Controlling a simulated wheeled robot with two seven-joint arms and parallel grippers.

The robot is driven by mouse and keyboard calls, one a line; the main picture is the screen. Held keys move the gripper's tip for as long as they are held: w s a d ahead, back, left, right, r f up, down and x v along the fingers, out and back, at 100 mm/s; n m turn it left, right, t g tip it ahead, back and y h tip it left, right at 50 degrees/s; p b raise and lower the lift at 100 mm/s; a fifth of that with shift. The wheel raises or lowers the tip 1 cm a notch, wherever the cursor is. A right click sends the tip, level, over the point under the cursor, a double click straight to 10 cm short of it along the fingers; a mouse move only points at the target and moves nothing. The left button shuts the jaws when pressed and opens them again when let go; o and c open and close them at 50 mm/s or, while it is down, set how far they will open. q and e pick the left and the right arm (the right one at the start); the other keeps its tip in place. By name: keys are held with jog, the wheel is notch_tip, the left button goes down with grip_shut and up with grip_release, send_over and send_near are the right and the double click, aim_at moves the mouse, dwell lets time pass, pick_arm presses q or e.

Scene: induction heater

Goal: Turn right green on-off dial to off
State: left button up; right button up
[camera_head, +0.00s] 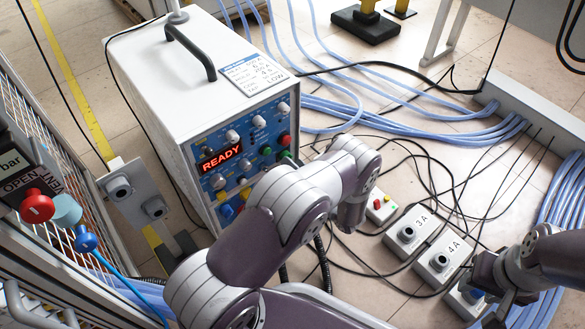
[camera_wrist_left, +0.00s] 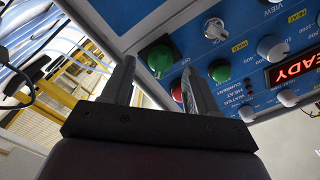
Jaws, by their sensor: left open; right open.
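The right green dial (camera_wrist_left: 160,57) is large in the left wrist view, at the panel's edge. It also shows in the head view (camera_head: 285,155), partly behind my left arm. My left gripper (camera_wrist_left: 156,70) is open, its fingers pointing toward the panel. The dial appears between and beyond the fingertips; I cannot tell whether they touch it. A red button (camera_wrist_left: 176,89) is partly covered by the right-hand finger. A second, smaller green dial (camera_wrist_left: 220,70) sits to its right. My right gripper (camera_head: 490,301) is open at lower right.
The white heater box (camera_head: 165,80) has a READY display (camera_head: 220,158) and several knobs. Small boxes marked 3A (camera_head: 409,234) and 4A (camera_head: 439,261) stand on the floor among black cables. Blue hoses (camera_head: 400,115) run behind. A metal fence (camera_head: 40,120) stands at left.

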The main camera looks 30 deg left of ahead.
pick_arm(q)
jog(key=shift+x, duration=0.95)
jog(key=c, duration=1)
jog(key=shift+r+n, duration=0.1)
jog(key=shift+n, duration=0.3)
jog(key=shift+s+n+p, duration=0.2)
jog(key=shift+n+p, duration=2.1)
jog(key=shift+n, duration=6.3)
